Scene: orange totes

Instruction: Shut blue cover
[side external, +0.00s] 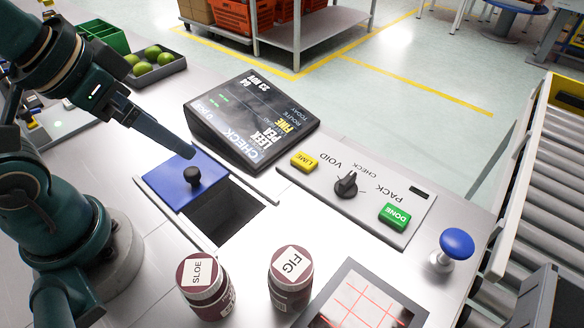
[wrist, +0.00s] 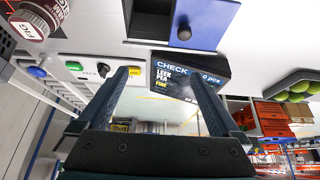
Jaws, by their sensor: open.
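The blue cover (side external: 172,187) is a flat sliding plate with a black knob (side external: 192,175) in a recess of the grey counter. A dark square opening (side external: 225,213) lies uncovered to its right. The cover (wrist: 208,22), knob (wrist: 184,33) and opening (wrist: 151,22) also show at the top of the wrist view. My gripper (side external: 190,152) hangs in the air near the knob and appears apart from it. In the wrist view, my gripper (wrist: 156,76) has its two fingers spread with nothing between them.
A tilted black display (side external: 252,120) stands behind the opening, beside a panel (side external: 365,195) with buttons and a dial. Two jars, SLOE (side external: 205,285) and FIG (side external: 290,275), stand in front. A blue mushroom button (side external: 457,243) and roller conveyor (side external: 550,190) are to the right.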

